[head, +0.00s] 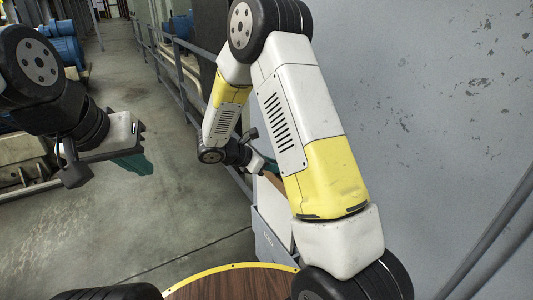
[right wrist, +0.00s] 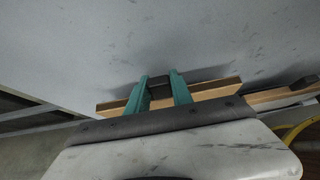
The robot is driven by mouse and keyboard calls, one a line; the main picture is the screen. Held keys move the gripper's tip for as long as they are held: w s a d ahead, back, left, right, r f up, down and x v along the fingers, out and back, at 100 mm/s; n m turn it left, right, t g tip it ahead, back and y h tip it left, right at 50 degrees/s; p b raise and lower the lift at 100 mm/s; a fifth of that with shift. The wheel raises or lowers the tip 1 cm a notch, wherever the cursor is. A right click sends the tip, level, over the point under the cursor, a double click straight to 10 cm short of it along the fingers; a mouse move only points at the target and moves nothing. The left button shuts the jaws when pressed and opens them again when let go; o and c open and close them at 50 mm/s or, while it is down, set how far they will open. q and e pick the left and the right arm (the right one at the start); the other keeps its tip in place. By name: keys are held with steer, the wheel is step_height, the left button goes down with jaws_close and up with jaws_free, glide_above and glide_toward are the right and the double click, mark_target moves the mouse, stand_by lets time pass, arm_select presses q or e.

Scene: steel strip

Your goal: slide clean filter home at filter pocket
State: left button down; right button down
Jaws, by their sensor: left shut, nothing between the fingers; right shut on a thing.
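In the right wrist view my right gripper's two teal fingers (right wrist: 162,88) are shut on a dark handle (right wrist: 159,80) of a flat filter (right wrist: 215,91) with a tan, wood-coloured frame. The filter is seen nearly edge-on, close to a grey surface. In the head view the right gripper is mostly hidden behind its own arm. A bit of tan (head: 272,178) shows there above a grey cabinet. My left gripper (head: 138,164) is shut and empty, over the floor at the left. The filter pocket cannot be made out clearly in either view.
A second tan-framed piece (right wrist: 285,96) with a dark handle lies at the right of the wrist view. The grey cabinet (head: 270,235) stands beside a scuffed grey wall (head: 430,90). A railing (head: 180,85) runs behind. A round brown table top (head: 230,286) is at the bottom.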

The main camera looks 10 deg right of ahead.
mark_target(273, 190)
steer(key=shift+f, duration=5.2)
steer(key=c, duration=1.1)
jaws_free()
steer(key=shift+o, duration=0.2)
